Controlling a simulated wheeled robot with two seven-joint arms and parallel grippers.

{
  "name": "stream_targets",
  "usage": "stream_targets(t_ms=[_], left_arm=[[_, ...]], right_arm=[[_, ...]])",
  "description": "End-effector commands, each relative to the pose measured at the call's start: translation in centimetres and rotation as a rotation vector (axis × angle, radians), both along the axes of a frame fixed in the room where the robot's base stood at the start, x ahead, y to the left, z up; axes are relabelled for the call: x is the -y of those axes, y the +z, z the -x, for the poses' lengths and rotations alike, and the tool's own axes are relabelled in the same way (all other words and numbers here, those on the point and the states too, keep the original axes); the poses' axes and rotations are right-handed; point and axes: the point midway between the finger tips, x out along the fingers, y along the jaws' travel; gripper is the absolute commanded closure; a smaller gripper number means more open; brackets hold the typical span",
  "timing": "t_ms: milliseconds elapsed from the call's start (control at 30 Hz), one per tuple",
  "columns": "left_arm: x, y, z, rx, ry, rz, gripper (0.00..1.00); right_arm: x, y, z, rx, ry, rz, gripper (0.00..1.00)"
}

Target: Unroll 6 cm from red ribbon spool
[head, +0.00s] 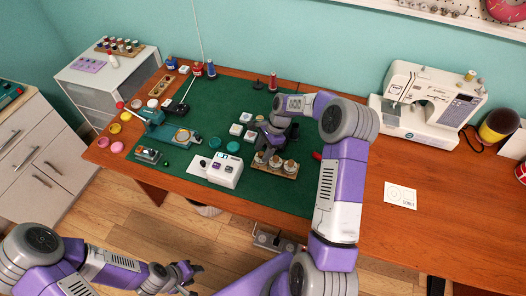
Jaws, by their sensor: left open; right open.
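Small spools stand at the back of the green mat: a red one (197,69), a blue one with red (211,69) and a dark red one on a stand (273,82). A red item (317,156) shows partly behind my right arm. I cannot tell which of these is the red ribbon spool. My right gripper (266,138) is over the mat, just behind a small wooden rack (285,175); its fingers are small and partly hidden, but it is open. My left gripper (190,275) is open and empty, low in front of the table, above the floor.
The green mat (232,92) holds a teal device (165,130), a white box with buttons (217,170) and several white blocks. A white sewing machine (430,105) stands at the right. A paper card (400,196) lies on the bare wood nearby.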

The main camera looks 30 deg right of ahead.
Motion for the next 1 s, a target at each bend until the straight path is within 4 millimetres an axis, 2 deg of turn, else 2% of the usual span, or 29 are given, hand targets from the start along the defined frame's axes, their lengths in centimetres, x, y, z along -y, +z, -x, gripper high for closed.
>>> stream_targets(t_ms=[300,633,1000], left_arm=[[0.01,-0.05,-0.01,0.0,0.0,0.0,0.57],[0.0,-0.06,-0.01,0.0,0.0,0.0,0.57],[0.01,0.41,0.0,0.0,0.0,0.0,0.57]], right_arm=[[-0.14,-0.29,-0.03,0.001,0.0,0.0,0.49],[-0.14,-0.28,-0.03,0.001,0.0,0.0,0.99],[-0.14,-0.2,-0.11,0.001,0.048,0.0,1.0]])
